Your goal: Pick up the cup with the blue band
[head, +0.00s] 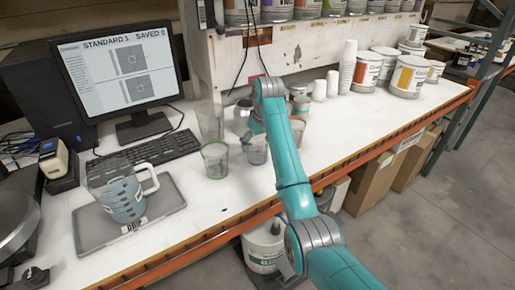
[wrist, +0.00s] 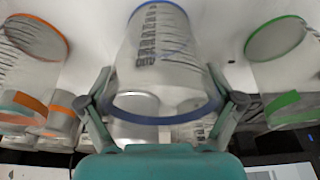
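The clear cup with the blue band (head: 256,150) stands on the white counter, partly beside my arm in the head view. In the wrist view the cup with the blue band (wrist: 165,55) is in the middle, with its blue band across the near end. My gripper (wrist: 160,78) has one finger on each side of this cup. The fingers are spread, and a thin gap shows by the left finger; contact on the right is unclear.
A green-banded cup (head: 215,160) stands close left of it, also seen in the wrist view (wrist: 285,70). An orange-banded cup (wrist: 35,50) is on the other side. A larger clear container (head: 209,120) stands behind. A pitcher (head: 122,195) sits on a grey tray (head: 88,230).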

